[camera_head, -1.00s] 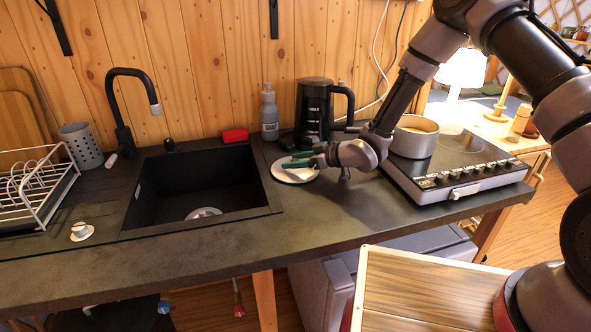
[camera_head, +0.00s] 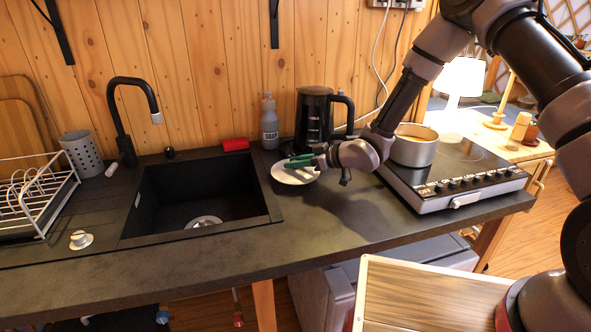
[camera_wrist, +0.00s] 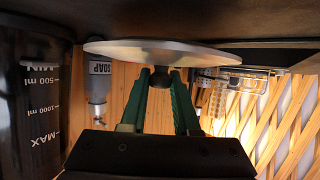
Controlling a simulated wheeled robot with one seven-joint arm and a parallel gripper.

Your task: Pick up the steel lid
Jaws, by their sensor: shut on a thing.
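The steel lid (camera_head: 286,175) is a pale round disc at the back of the dark counter, between the sink and the kettle. In the wrist view, which is upside down, the lid (camera_wrist: 125,48) is seen edge-on with a dark knob (camera_wrist: 162,77). My gripper (camera_head: 302,161) comes in from the right above the lid. Its green fingers, also in the wrist view (camera_wrist: 161,82), are shut on the knob from both sides. The lid looks level and very close to the counter; I cannot tell whether it touches it.
A black kettle (camera_head: 314,120) and a grey soap bottle (camera_head: 269,125) stand behind the lid. The sink (camera_head: 195,190) is to its left. A pot (camera_head: 414,150) on the hob (camera_head: 460,175) is to the right. The counter in front of the lid is clear.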

